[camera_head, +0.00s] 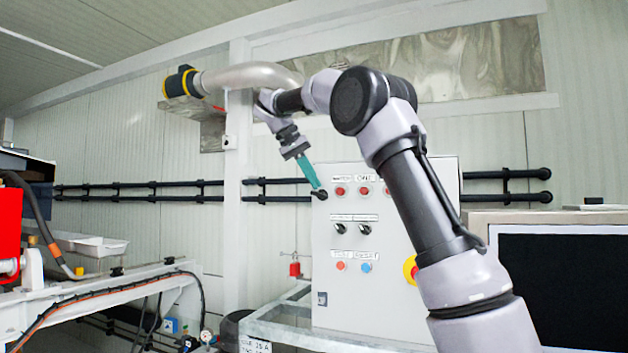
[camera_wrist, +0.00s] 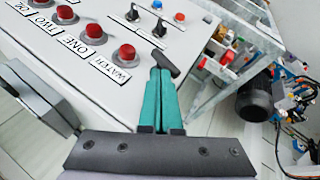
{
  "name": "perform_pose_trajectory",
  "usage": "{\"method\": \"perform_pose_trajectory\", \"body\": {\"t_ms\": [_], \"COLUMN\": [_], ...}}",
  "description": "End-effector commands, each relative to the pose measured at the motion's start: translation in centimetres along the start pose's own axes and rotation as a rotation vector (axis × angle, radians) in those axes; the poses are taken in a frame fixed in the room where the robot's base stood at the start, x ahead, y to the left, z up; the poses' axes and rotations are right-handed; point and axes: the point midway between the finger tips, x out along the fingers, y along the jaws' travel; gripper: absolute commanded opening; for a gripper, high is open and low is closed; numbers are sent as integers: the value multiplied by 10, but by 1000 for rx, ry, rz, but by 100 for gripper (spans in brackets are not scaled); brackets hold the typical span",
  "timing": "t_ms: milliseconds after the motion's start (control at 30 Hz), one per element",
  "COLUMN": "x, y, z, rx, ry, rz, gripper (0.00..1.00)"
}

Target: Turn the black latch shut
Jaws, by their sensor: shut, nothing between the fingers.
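The black latch (camera_wrist: 157,54) is a short dark handle at the edge of the grey control cabinet's front (camera_wrist: 108,75), lying at a slant in the wrist view. In the head view it looks like a small dark piece (camera_head: 321,194) at the cabinet's upper left edge. My gripper (camera_head: 316,186) has teal fingers, pressed together and empty, pointing down towards the latch. In the wrist view the fingertips (camera_wrist: 160,72) are right at the latch and partly overlap it. I cannot tell whether they touch it.
Red buttons (camera_wrist: 93,32) with labels and black selector switches (camera_wrist: 132,13) are close by on the cabinet front. Black rails (camera_head: 140,190) run along the wall behind. A metal frame (camera_head: 290,325) stands under the cabinet. A dark screen (camera_head: 560,285) is at the right.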

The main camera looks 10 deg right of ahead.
Motion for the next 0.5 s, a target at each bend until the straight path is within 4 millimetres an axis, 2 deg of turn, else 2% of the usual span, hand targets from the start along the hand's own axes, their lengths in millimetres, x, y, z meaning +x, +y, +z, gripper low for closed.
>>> {"method": "perform_pose_trajectory", "body": {"t_ms": [500], "x": [-3], "y": [0], "z": [-2], "rx": [0], "ry": [1], "rz": [-1], "gripper": [0]}}
